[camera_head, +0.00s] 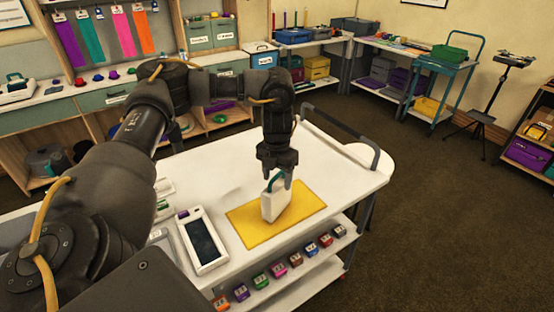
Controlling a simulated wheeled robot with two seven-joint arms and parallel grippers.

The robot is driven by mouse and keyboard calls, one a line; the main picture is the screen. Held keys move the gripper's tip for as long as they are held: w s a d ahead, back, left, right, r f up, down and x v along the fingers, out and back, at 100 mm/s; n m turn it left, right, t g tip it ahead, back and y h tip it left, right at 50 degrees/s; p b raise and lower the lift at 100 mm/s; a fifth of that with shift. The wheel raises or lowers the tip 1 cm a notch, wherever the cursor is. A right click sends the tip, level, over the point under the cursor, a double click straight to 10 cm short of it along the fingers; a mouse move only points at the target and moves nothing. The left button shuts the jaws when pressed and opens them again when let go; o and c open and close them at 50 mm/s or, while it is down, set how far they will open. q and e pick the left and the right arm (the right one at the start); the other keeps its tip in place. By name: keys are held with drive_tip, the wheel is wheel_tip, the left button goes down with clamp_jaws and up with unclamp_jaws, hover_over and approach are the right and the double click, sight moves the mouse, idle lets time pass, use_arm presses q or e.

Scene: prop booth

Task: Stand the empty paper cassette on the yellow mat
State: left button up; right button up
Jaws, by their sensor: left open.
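The paper cassette (275,205) is a white box with a dark green handle on top. It stands upright on the yellow mat (307,203), near the mat's middle. The mat lies flat on the white cart top. My left gripper (277,181) points down directly over the cassette, with its fingers around the height of the handle. It is open; whether a finger touches the handle I cannot tell. The gripper hides part of the cassette's top. Whether the cassette is empty cannot be seen. My right gripper is not in view.
A white device with a dark screen (202,240) lies left of the mat. The cart's dark rail (345,135) rises at the far right end. Small coloured blocks (280,268) line a shelf below the front edge. The cart top right of the mat is clear.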

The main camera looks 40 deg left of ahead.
use_arm(q)
wheel_tip(320, 180, up, 8)
drive_tip(key=shift+r, duration=0.25)
drive_tip(key=shift+s+f, duration=0.1)
idle(0.5)
